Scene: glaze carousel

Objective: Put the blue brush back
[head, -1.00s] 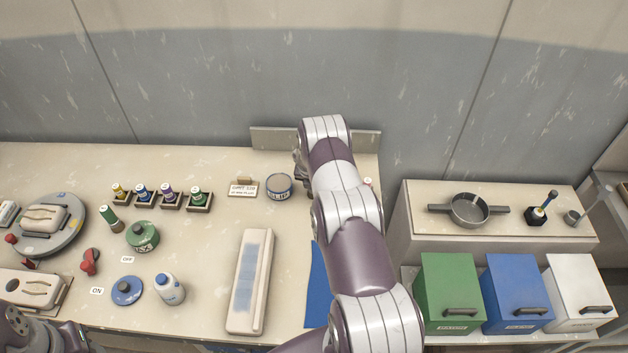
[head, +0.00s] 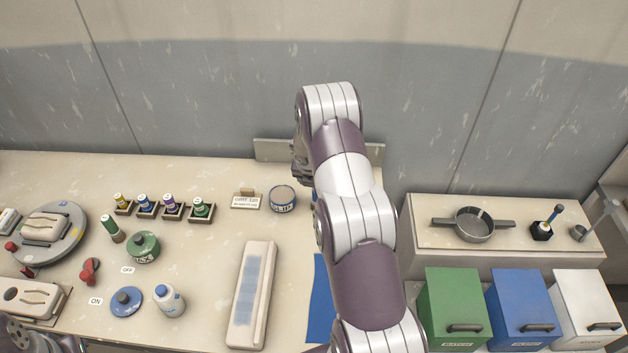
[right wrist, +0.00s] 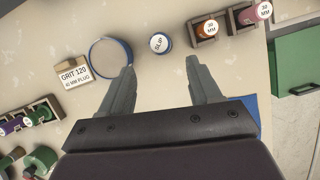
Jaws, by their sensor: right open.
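My right gripper (right wrist: 160,78) is open and empty in the right wrist view, above the back of the bench. In the head view my right arm hides most of this gripper and part of the bench. My left gripper does not show; only part of that arm is at the lower left.
The bench holds a turntable (head: 77,246), several labelled bottles in holders, a long tray (head: 250,318) and a blue mat (head: 319,313). A handled pan (head: 474,238) stands on the right shelf. Green (head: 452,290), blue (head: 517,292) and white bins stand below it.

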